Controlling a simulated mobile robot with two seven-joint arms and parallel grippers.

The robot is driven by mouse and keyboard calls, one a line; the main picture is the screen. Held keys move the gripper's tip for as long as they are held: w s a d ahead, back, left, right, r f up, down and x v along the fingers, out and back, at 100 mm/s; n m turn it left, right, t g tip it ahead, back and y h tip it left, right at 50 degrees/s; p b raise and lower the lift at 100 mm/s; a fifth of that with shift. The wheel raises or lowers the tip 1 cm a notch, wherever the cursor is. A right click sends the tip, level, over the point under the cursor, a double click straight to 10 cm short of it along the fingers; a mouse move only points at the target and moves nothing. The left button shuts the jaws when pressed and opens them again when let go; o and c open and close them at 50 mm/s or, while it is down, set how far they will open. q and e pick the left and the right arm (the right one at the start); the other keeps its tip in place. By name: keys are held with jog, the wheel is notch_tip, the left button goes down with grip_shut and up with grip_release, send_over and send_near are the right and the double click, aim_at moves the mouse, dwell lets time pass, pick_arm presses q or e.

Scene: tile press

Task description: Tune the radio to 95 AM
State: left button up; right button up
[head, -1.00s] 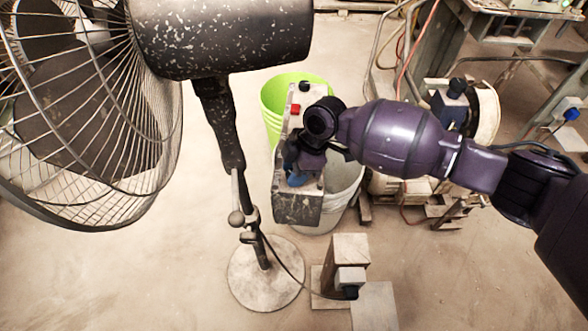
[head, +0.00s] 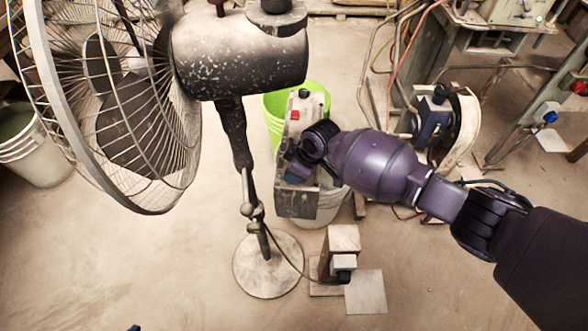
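No radio can be made out for certain. A worn grey box (head: 297,205) with a red button on top stands upright among buckets near the middle. My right arm comes in from the right, and its gripper (head: 296,168) is at the box's upper part, overlapping it in the picture. The fingers are mostly hidden by the wrist, so neither their opening nor contact with the box can be told. My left gripper is not clearly in view.
A large standing fan (head: 240,55) fills the upper left, its round base (head: 268,264) on the floor. A green bucket (head: 275,105) is behind the box. A wooden block with a plug (head: 344,240) stands right of the fan base.

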pick_arm(q)
jog(key=shift+a+r+p, duration=0.2)
jog(key=shift+r+p, duration=0.2)
jog(key=shift+p, duration=0.3)
pick_arm(e)
jog(key=shift+r+m+t, duration=0.1)
jog(key=shift+m+t, duration=0.3)
jog(key=shift+m, duration=0.8)
pick_arm(q)
jog(key=shift+s+a+f+n, duration=0.1)
jog(key=shift+s+f+n, duration=0.25)
jog(key=shift+s, duration=0.25)
pick_arm(e)
jog(key=o, duration=0.9)
pick_arm(q)
jog(key=shift+w+r, duration=0.1)
jog(key=shift+w, duration=0.2)
